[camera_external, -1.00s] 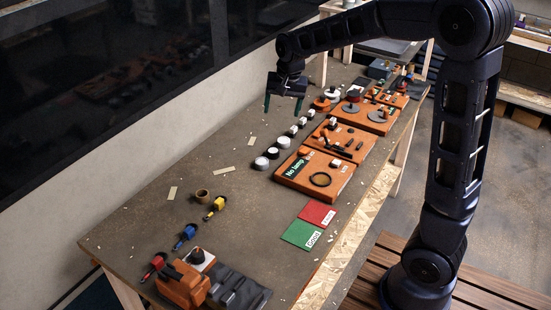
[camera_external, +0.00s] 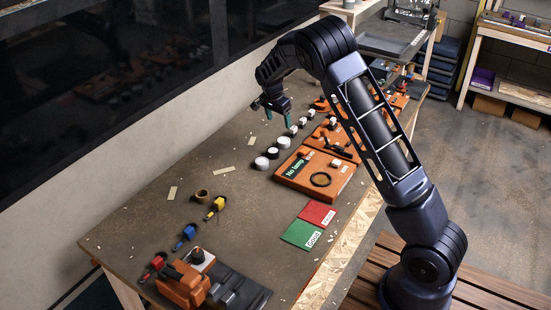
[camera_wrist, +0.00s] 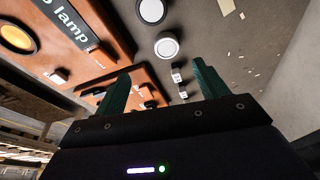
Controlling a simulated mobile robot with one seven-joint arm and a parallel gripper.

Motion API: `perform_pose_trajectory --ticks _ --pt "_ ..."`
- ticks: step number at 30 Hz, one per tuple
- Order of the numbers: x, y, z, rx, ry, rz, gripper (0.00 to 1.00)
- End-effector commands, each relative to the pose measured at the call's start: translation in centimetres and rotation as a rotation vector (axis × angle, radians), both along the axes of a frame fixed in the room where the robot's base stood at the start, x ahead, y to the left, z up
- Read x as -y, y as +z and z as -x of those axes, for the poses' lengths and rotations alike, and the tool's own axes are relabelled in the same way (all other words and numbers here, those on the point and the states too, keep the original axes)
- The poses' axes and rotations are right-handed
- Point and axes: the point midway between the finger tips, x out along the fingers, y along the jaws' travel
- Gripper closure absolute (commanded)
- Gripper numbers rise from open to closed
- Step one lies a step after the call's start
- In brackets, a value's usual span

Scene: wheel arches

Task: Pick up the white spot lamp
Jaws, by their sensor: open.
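Several round white-faced and dark-rimmed lamps stand in a row on the workbench, among them a white one (camera_external: 261,163) at the near end and another white one (camera_external: 283,142) further back. In the wrist view, two white round lamps show, one at the top edge (camera_wrist: 152,10) and one below it (camera_wrist: 168,46). Small white blocks (camera_external: 293,130) continue the row; two show in the wrist view (camera_wrist: 176,76). I cannot tell which is the white spot lamp. My gripper (camera_external: 277,112) is open and empty above the bench, behind the round lamps; its green fingers also show in the wrist view (camera_wrist: 162,75).
An orange "No lamp" board (camera_external: 300,185) lies right of the row, with more orange boards behind. Green (camera_external: 300,235) and red (camera_external: 318,214) cards, coloured connectors and an orange tool (camera_external: 183,287) lie nearer. A wall runs along the left. The bench's left middle is mostly clear.

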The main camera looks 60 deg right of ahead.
Motion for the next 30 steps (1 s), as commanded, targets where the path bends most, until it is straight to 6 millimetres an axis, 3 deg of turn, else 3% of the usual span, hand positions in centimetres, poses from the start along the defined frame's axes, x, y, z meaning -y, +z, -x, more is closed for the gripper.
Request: perform_pose_trajectory --ticks 6,11,21,30 --pt "1.8 -2.3 -0.7 -0.009 -0.053 0.026 0.28" --pt "2.2 -3.1 -0.7 -0.01 -0.06 0.028 0.28" --pt "3.3 -7.4 -0.5 -0.011 -0.059 0.027 0.28" --pt "3.9 -9.5 -0.5 -0.011 -0.059 0.026 0.28"
